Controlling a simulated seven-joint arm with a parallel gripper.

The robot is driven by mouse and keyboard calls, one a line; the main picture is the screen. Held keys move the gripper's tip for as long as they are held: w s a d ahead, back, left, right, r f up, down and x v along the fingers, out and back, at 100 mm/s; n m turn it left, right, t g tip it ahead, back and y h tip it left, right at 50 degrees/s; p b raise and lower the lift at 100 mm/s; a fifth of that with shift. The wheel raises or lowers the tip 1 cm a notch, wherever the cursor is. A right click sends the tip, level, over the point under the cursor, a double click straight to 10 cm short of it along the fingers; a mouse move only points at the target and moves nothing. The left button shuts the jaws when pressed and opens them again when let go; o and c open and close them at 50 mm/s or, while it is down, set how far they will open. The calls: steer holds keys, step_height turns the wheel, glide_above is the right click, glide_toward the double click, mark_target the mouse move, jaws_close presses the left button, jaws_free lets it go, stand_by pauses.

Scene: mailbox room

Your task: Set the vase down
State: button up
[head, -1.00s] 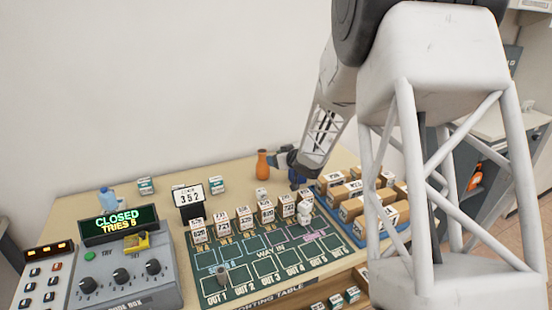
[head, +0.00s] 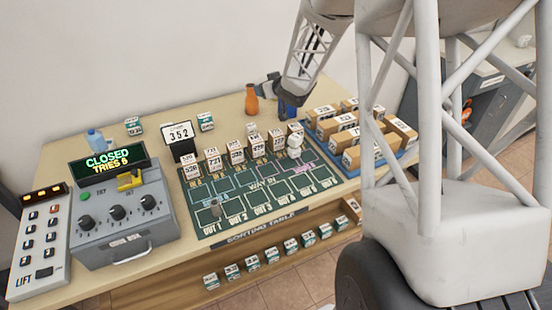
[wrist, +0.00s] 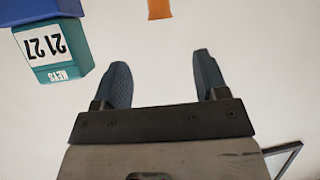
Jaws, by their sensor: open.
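The orange vase (head: 251,101) stands upright on the back of the sorting table, near the wall. My gripper (head: 262,87) is just right of it and a little above its middle. In the wrist view my gripper's two fingers (wrist: 166,80) are spread apart with nothing between them. A small orange part of the vase (wrist: 159,9) shows at the top edge of that view, beyond the fingertips. The rest of it is out of that frame.
A blue object (head: 290,108) stands below my arm. A green mat (head: 225,229) holds several numbered boxes and a white figurine (head: 294,146). A blue tray (head: 388,164) of parcels is at right. A teal box (wrist: 62,72) hangs upside down in the wrist view.

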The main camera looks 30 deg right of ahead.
steer(key=s+a+r+m+g+h, duration=0.15)
steer(key=s+a+r, duration=0.3)
steer(key=s, duration=0.45)
steer(key=s+a+r+m+g+h, duration=0.1)
steer(key=s+a+r+g+h, duration=0.15)
steer(key=s+r, duration=0.45)
steer(key=s+a+g+y, duration=0.1)
steer(key=s+a+g, duration=0.2)
steer(key=s, duration=1.2)
steer(key=s+a+g+y, duration=0.1)
steer(key=s+a+g, duration=0.2)
steer(key=s+a, duration=0.6)
steer(key=s, duration=0.7)
steer(key=shift+a, duration=0.15)
